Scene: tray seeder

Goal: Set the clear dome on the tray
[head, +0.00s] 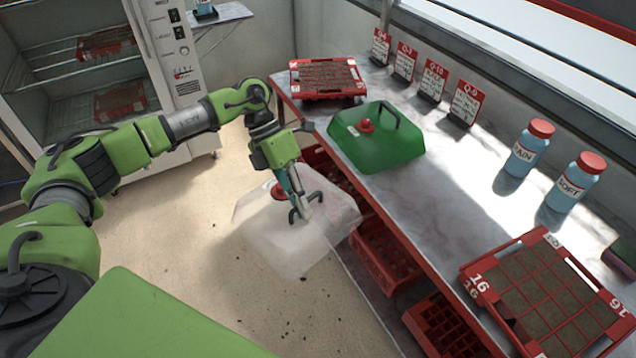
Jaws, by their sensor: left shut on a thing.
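The clear dome (285,240) is a see-through lid with a dark handle and a red knob on top. My left gripper (303,212) is shut on its handle and holds it in front of the bench, over the floor side. Two red trays are on the bench: one with soil cells, marked 16 (545,290), at the near right, and one filled with soil (328,78) at the far left end. The dome is apart from both. My right gripper is not in view.
A green dome (378,140) with a red knob sits on the bench (430,215). Two blue bottles (529,150) and several red number cards (465,103) stand along the back. Red crates (385,258) are below. An open cabinet (85,70) is at left.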

